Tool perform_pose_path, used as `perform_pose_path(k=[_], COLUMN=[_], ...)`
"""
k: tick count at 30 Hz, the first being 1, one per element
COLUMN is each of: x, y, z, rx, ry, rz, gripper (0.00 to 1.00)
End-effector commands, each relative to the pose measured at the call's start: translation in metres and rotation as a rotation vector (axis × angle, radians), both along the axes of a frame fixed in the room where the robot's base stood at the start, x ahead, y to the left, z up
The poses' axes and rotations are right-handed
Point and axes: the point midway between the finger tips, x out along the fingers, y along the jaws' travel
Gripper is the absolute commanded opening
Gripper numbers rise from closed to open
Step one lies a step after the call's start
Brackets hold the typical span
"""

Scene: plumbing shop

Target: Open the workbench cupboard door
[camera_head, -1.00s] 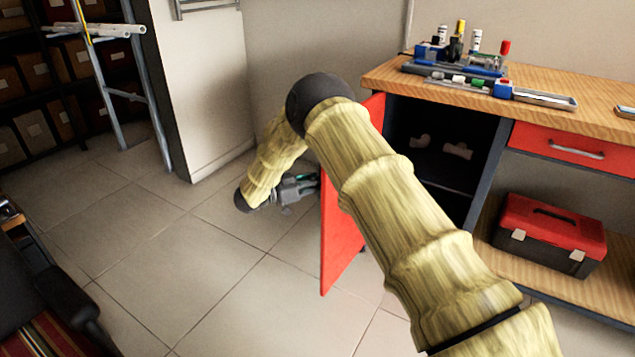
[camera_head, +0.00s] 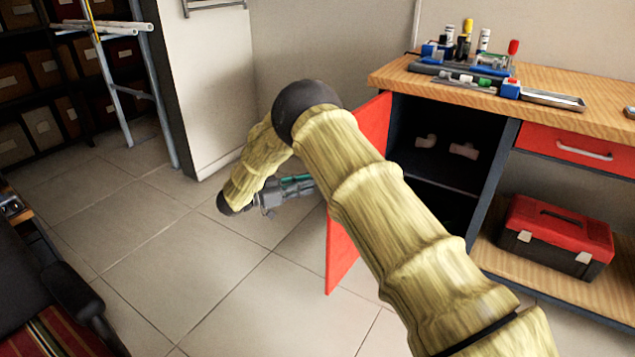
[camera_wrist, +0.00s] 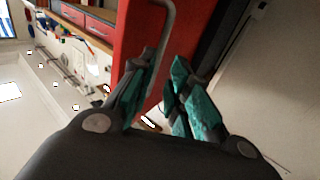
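The red cupboard door (camera_head: 343,250) of the workbench stands wide open, swung out to the left of the dark cupboard interior (camera_head: 440,150). My arm crosses in front and hides part of the door. My gripper (camera_head: 312,184) is left of the door, apart from its visible red face in the head view. In the wrist view the two teal fingers (camera_wrist: 166,92) are spread with a gap between them. The grey bar handle (camera_wrist: 168,25) on the red door (camera_wrist: 133,40) shows just beyond the fingertips. I see nothing held between them.
Small tools and bottles stand on the wooden worktop (camera_head: 590,92). A red toolbox (camera_head: 557,235) sits on the lower shelf, right of the cupboard. A ladder (camera_head: 150,90) and box shelves (camera_head: 40,80) stand at the back left. The tiled floor left of the door is clear.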

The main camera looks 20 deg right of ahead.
Motion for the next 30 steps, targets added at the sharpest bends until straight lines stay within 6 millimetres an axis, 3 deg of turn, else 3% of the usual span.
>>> perform_pose_path(k=[6,12,25,30], x=[0.0,0.0,0.0,-0.002], y=[0.035,0.05,0.051,0.04], z=[0.0,0.0,-0.002,-0.029], rx=[0.001,-0.001,-0.002,-0.016], ry=[-0.001,0.0,0.002,0.02], rz=[0.0,-0.001,0.008,0.125], gripper=[0.18,0.18,0.18,0.18])
